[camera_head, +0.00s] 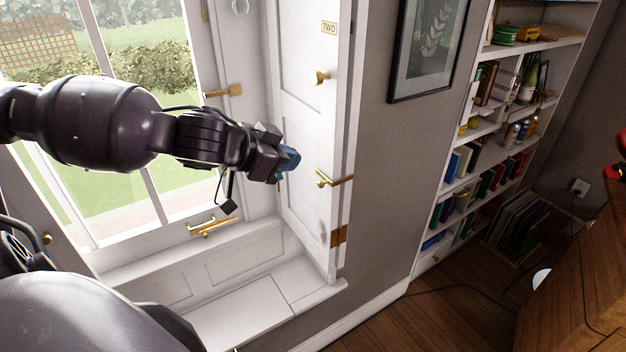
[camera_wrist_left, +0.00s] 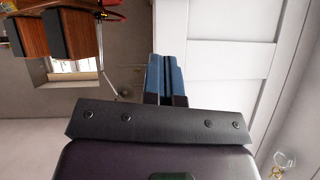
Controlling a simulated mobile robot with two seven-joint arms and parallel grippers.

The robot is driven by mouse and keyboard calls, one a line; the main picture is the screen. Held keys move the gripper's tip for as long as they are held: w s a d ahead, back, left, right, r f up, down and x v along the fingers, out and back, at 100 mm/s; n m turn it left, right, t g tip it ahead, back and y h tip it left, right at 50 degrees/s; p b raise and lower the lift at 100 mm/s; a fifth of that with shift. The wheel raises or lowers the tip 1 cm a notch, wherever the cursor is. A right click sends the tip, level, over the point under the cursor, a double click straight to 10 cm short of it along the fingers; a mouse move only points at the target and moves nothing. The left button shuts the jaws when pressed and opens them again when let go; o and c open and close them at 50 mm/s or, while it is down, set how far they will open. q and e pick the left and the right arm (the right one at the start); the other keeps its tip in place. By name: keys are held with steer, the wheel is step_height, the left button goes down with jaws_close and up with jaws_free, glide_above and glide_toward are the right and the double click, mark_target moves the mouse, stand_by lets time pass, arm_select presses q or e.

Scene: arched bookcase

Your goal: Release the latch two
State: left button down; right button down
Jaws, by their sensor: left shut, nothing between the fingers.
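A white panelled shutter (camera_head: 305,117) carries a small "TWO" plate (camera_head: 329,28) near its top. A brass latch (camera_head: 333,180) sits on the shutter's right edge, and a brass knob (camera_head: 319,77) is above it. My left gripper (camera_head: 292,159) is to the left of the latch and a little higher in the picture, apart from it. Its blue fingers (camera_wrist_left: 165,78) are shut and empty in the left wrist view, beside a white panel (camera_wrist_left: 215,75). I cannot make out the latch in that view. My right gripper is not in view.
A window with a brass handle (camera_head: 214,227) is at left, above a white window seat (camera_head: 235,310). A framed picture (camera_head: 425,45) hangs on the grey wall. A filled bookcase (camera_head: 450,195) and a wooden piece of furniture (camera_head: 575,270) stand at right.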

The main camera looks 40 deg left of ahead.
mark_target(322, 182)
arm_select(q)
steer(key=x, duration=0.2)
steer(key=f+x, duration=0.1)
steer(key=x, duration=0.4)
steer(key=shift+f, duration=0.35)
steer(key=shift+w+a+f, duration=0.1)
steer(key=shift+w+f, duration=0.05)
steer(key=shift+f, duration=0.6)
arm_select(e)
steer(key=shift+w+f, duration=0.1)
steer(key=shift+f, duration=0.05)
arm_select(q)
steer(key=shift+f, duration=0.15)
steer(key=shift+m, duration=0.3)
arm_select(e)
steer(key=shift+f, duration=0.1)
arm_select(q)
steer(key=shift+f+y, duration=0.2)
steer(key=shift+y, duration=0.2)
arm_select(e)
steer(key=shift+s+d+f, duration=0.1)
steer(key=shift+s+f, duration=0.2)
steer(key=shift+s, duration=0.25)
